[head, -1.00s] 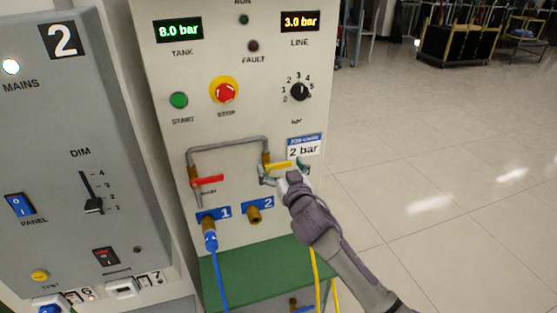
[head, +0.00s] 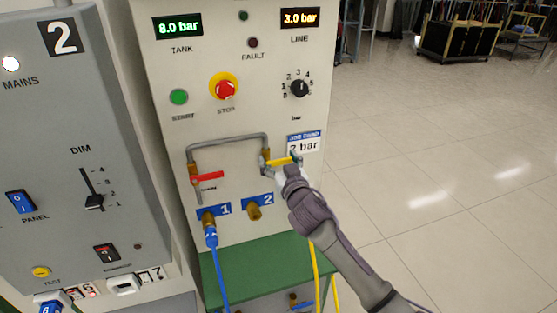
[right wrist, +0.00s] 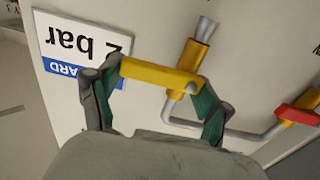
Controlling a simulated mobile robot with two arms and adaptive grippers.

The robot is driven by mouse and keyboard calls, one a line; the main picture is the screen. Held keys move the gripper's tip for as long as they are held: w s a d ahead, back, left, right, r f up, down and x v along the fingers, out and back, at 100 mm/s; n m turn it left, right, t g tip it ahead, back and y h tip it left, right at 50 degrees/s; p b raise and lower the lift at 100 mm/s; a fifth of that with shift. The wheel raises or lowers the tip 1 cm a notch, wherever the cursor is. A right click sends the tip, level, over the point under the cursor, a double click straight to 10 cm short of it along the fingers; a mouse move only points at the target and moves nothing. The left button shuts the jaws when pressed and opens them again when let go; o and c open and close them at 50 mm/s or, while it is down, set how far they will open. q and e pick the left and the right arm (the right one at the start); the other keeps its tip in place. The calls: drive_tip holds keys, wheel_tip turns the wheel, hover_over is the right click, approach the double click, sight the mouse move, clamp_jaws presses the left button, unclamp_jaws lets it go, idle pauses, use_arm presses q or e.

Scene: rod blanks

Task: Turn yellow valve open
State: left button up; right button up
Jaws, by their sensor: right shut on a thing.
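The yellow valve handle (head: 279,161) is on the pipe at the lower right of the panel, above port 2. It lies nearly level, pointing right from its brass body. It also shows in the right wrist view (right wrist: 158,76). My right gripper (head: 280,163) is at the handle, with one finger at each end of it, shut on it lengthwise. The red valve handle (head: 207,177) sits on the left branch of the pipe, also about level; it shows at the right edge of the wrist view (right wrist: 299,109). My left gripper is not in view.
The grey pipe (head: 228,141) joins both valves. A blue hose (head: 217,270) hangs from port 1; port 2 (head: 254,212) has no hose. A "2 bar" card (head: 304,146) is just above the gripper. The line display (head: 300,18) reads 3.0 bar. Open floor lies right.

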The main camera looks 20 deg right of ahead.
sight(261, 149)
drive_tip(key=n, duration=0.1)
drive_tip(key=n+p, duration=0.1)
drive_tip(key=n, duration=0.1)
drive_tip(key=r+n, duration=0.1)
drive_tip(key=shift+a+r+n, duration=0.1)
drive_tip(key=shift+a+n, duration=0.15)
drive_tip(key=shift+n, duration=0.05)
drive_tip(key=n, duration=0.1)
drive_tip(key=n+p, duration=0.1)
drive_tip(key=n, duration=0.1)
drive_tip(key=a+n, duration=0.1)
drive_tip(key=shift+r+n+p, duration=0.3)
drive_tip(key=shift+p, duration=0.1)
drive_tip(key=n, duration=0.2)
drive_tip(key=a+n+p, duration=0.1)
drive_tip(key=n, duration=0.1)
drive_tip(key=shift+r, duration=0.15)
drive_tip(key=shift+a+n+p, duration=0.25)
drive_tip(key=shift+n, duration=0.9)
drive_tip(key=shift+a+n+p, duration=0.2)
drive_tip(key=shift+a+n, duration=0.05)
drive_tip(key=shift+n, duration=0.9)
drive_tip(key=o, duration=1.1)
drive_tip(key=shift+f, duration=0.2)
